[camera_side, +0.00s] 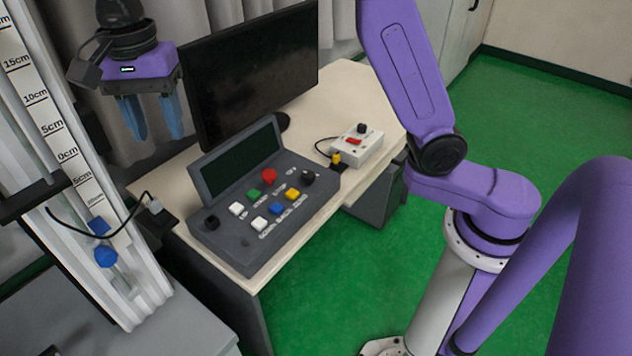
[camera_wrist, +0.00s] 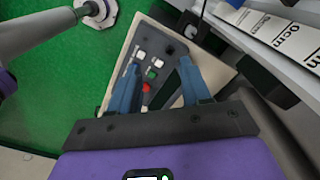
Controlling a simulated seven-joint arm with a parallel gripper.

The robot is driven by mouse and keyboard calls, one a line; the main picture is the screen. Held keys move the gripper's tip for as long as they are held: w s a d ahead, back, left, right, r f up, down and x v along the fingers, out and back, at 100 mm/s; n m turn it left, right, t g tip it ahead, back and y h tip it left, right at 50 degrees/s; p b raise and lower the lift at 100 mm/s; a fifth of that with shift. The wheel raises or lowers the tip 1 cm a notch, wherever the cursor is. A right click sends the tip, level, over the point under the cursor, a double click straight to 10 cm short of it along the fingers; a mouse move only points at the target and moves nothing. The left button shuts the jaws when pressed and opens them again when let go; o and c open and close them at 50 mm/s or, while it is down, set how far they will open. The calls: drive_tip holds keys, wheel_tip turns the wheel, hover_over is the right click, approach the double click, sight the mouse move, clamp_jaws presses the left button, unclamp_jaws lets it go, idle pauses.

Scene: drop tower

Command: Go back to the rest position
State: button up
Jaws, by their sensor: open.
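My gripper (camera_side: 156,117) is at the upper left of the side view, with its two blue fingers pointing down. It is open, and nothing shows between the fingers. It hangs in the air, left of the monitor and above and behind the control panel's left end. In the wrist view my gripper (camera_wrist: 161,90) has its fingers apart, with part of the control panel (camera_wrist: 152,64) visible below and between them. The control panel (camera_side: 225,237) sits on the table with white, green, red, blue and yellow buttons.
The drop tower (camera_side: 75,150) with its centimetre scale stands at the left, a blue part (camera_side: 104,256) low on it. A black monitor (camera_side: 250,70) stands behind the panel. A small white box (camera_side: 357,146) with a red switch sits on the table (camera_side: 330,85). Green floor (camera_side: 560,90) is open at right.

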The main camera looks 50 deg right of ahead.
drive_tip(key=s+d+f+n, duration=0.3)
drive_tip(key=s+d+n, duration=0.4)
drive_tip(key=s+d, duration=0.1)
drive_tip(key=s+d+f+n, duration=0.4)
drive_tip(key=s+d+n, duration=0.4)
drive_tip(key=s, duration=0.2)
drive_tip(key=s+d+f+n, duration=0.4)
drive_tip(key=s+d+n, duration=0.3)
drive_tip(key=s, duration=0.3)
drive_tip(key=shift+d+n, duration=0.4)
drive_tip(key=shift+d, duration=0.25)
